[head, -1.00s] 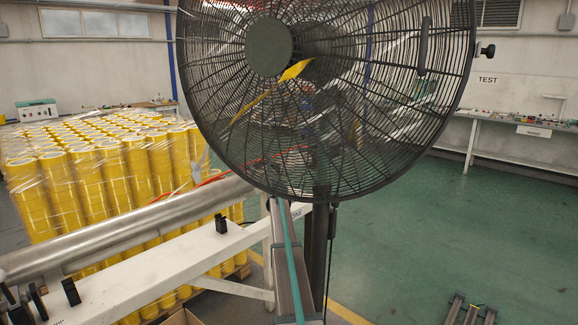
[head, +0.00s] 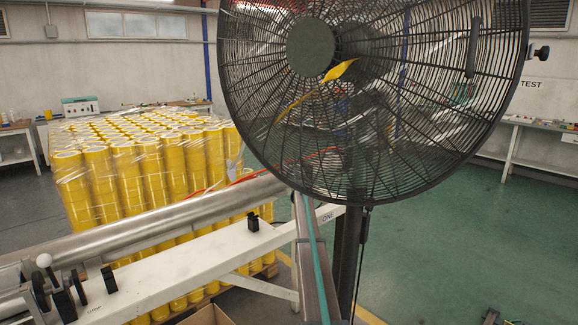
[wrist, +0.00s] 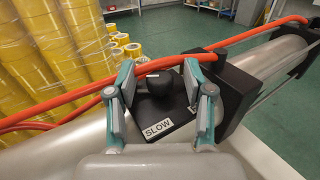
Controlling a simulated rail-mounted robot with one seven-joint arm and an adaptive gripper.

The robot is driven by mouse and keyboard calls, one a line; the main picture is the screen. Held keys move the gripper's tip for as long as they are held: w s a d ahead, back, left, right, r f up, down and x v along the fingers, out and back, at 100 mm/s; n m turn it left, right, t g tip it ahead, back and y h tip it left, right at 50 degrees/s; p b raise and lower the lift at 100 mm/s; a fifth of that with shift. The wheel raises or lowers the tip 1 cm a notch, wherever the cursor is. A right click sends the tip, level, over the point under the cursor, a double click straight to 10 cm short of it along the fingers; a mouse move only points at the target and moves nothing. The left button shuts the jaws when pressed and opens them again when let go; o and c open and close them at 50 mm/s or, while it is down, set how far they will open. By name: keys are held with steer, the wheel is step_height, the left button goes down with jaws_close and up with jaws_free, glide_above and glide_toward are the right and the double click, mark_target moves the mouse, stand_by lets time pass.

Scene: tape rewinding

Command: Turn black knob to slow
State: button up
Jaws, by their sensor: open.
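In the wrist view, a black knob (wrist: 160,80) stands on a black block (wrist: 178,104) with a "SLOW" label (wrist: 158,129) on its near face. A second label to its right is partly hidden by a finger. My gripper (wrist: 159,72) is open, with one finger on each side of the knob. I cannot tell whether either finger touches it. In the head view, my gripper and this knob cannot be made out; a large fan (head: 375,100) covers much of the middle and right.
An orange cable (wrist: 100,98) runs just beyond the knob. A metal roller (head: 150,225) and a white beam (head: 190,262) lie at the lower left. Stacked yellow rolls (head: 150,165) fill the area behind.

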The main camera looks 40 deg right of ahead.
steer(key=shift+w+d, duration=0.15)
steer(key=shift+w, duration=0.15)
jaws_close()
